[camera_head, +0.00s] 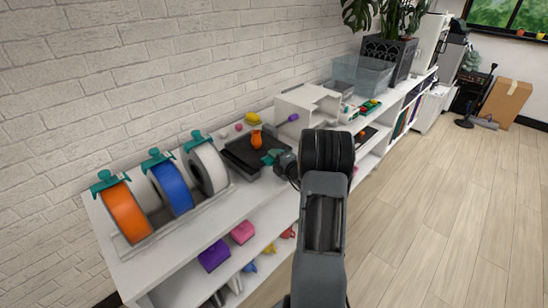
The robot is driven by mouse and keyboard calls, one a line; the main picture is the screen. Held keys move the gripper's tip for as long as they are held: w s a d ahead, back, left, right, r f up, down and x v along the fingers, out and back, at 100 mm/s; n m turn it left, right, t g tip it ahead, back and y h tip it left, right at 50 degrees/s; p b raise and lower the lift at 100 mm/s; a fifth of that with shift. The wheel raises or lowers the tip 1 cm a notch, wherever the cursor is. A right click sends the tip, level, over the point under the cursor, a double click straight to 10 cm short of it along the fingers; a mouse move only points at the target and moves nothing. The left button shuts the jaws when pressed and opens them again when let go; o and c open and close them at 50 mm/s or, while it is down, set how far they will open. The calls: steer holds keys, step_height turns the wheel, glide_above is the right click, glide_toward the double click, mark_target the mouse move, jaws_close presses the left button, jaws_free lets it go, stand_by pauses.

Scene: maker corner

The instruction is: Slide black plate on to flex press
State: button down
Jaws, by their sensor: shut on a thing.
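A black plate (243,152) is on the white shelf top, right of the filament spools. A small orange object (257,140) stands on it. Dark flat layers show at the plate's front and left, but I cannot tell where the plate ends and another black part begins. My gripper (270,157), with teal fingertips, is at the plate's right edge and shut on it. My dark wrist and forearm hide part of the shelf to the right. I cannot clearly single out the flex press; it may be the black body under the plate.
Orange (127,212), blue (172,188) and white (209,168) spools stand in a rack at left. A white box (307,105) and a clear bin (360,76) stand farther back. Another dark flat item (372,139) lies right of my wrist. The wood floor (440,190) is clear.

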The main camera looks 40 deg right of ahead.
stand_by(0.3)
jaws_free()
stand_by(0.8)
steer(key=shift+f, duration=0.35)
steer(key=shift+s+f+b, duration=0.1)
steer(key=shift+f+b, duration=0.2)
steer(key=shift+b, duration=0.05)
steer(key=shift+f, duration=0.1)
steer(key=shift+s+f, duration=0.1)
steer(key=shift+s, duration=0.1)
steer(key=shift+c, duration=0.4)
steer(key=shift+s, duration=0.4)
steer(key=shift+s+d+p, duration=0.2)
steer(key=shift+s+p, duration=0.1)
steer(key=shift+s, duration=0.7)
steer(key=shift+s+d+p, duration=0.15)
steer(key=shift+s+p, duration=0.2)
steer(key=shift+s, duration=0.6)
steer(key=shift+s+d+p, duration=0.2)
steer(key=shift+s+p, duration=0.1)
steer(key=shift+s, duration=0.7)
steer(key=shift+c, duration=0.2)
steer(key=shift+s, duration=0.15)
